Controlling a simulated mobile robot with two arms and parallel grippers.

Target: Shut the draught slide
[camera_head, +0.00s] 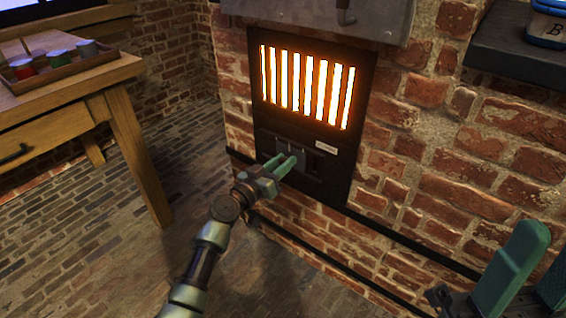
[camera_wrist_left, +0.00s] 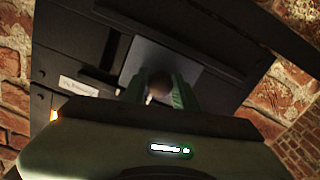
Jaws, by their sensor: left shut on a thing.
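The draught slide (camera_head: 297,152) is a dark grey plate in the lower part of the black stove front, below the glowing grate. In the left wrist view, the slide plate (camera_wrist_left: 150,55) shows with a round brown knob (camera_wrist_left: 158,84) on it. My left gripper (camera_head: 285,163) is at the slide, its green fingers shut on the knob; they also show in the left wrist view (camera_wrist_left: 160,92). A dark opening (camera_head: 317,166) shows just right of the slide. My right gripper (camera_head: 536,272) is at the lower right, fingers apart, nothing seen between them.
The black stove front (camera_head: 338,180) is set in a brick wall (camera_head: 460,190). A white label (camera_head: 326,147) sits above the opening. A wooden table (camera_head: 60,100) with a tray of jars stands at left.

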